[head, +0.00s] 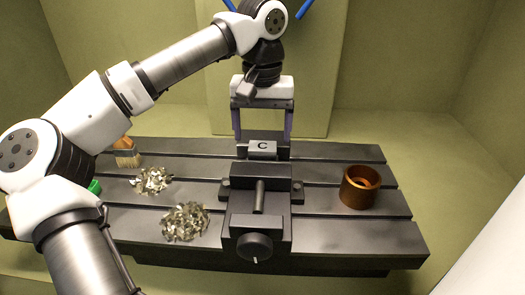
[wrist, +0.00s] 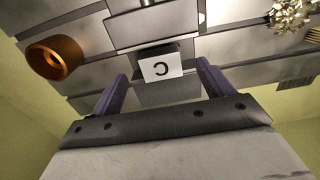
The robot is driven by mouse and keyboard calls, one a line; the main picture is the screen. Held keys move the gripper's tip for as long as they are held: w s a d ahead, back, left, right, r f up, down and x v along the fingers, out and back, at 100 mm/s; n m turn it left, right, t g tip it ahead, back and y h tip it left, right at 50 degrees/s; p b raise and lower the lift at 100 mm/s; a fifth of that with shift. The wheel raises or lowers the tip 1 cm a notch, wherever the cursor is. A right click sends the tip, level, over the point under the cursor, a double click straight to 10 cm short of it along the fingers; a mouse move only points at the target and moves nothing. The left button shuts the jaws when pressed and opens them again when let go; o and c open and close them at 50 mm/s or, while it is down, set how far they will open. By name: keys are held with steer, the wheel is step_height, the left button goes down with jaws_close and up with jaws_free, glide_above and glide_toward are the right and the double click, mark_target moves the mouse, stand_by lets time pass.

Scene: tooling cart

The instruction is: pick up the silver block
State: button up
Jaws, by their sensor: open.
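The silver block (head: 262,148), marked with a black letter C, sits at the rear of the dark vise (head: 258,205) on the slotted table. My gripper (head: 262,138) is open above and around it, with one purple finger to its left and one to its right. In the wrist view the block (wrist: 160,68) lies between the spread fingertips of my gripper (wrist: 162,80), with a gap on each side. The fingers do not appear to touch it. The block's lower part is hidden.
A copper-coloured cup (head: 360,187) stands right of the vise on the slotted table (head: 330,225). Two piles of metal shavings (head: 185,221) (head: 152,180) lie left of the vise. A brush (head: 126,156) lies at the back left, near something green (head: 95,187).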

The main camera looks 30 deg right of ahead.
mark_target(263, 146)
steer(key=shift+w+d+f+p, duration=0.1)
steer(key=shift+f+p, duration=0.1)
steer(key=shift+f, duration=0.65)
steer(key=shift+w+d+f+p, duration=0.1)
steer(key=shift+w+f+p, duration=0.05)
steer(key=shift+f, duration=0.75)
steer(key=shift+w+d+f+p, duration=0.1)
steer(key=shift+f+p, duration=0.1)
steer(key=shift+f, duration=0.65)
steer(key=c, duration=1.2)
